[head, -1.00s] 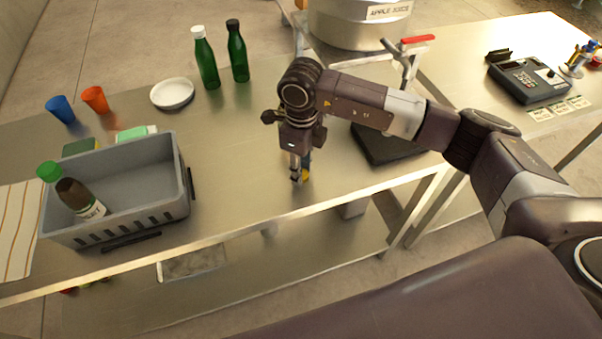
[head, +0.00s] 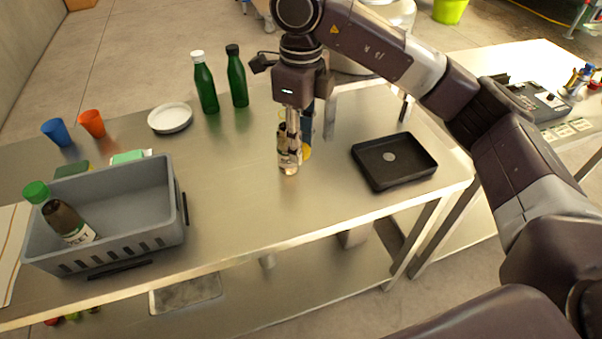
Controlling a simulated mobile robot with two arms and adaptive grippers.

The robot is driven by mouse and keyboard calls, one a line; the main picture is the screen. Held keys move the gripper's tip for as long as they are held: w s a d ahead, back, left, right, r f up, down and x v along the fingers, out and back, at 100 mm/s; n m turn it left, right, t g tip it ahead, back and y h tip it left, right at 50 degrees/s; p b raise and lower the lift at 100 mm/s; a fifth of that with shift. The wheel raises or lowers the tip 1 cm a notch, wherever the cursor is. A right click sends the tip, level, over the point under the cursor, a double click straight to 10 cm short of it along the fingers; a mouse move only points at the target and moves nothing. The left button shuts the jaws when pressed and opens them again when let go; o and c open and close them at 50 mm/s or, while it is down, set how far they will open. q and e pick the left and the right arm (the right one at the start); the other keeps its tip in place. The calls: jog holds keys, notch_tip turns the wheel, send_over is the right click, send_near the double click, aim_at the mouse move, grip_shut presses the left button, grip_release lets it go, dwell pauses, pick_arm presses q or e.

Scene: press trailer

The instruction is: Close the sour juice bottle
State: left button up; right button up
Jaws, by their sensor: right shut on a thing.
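My right gripper (head: 288,145) points straight down over the middle of the steel table. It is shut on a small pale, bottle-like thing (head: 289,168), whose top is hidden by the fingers. I cannot read a label on it or tell whether it has a cap. My left gripper is not in view.
Two green bottles, one white-capped (head: 206,88) and one black-capped (head: 237,80), stand at the back. A black tray (head: 420,170) lies right of the gripper. Blue and yellow things are partly hidden behind it. The table (head: 228,185) between crate and gripper is clear.

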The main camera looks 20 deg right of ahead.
jog(key=shift+r, duration=1.8)
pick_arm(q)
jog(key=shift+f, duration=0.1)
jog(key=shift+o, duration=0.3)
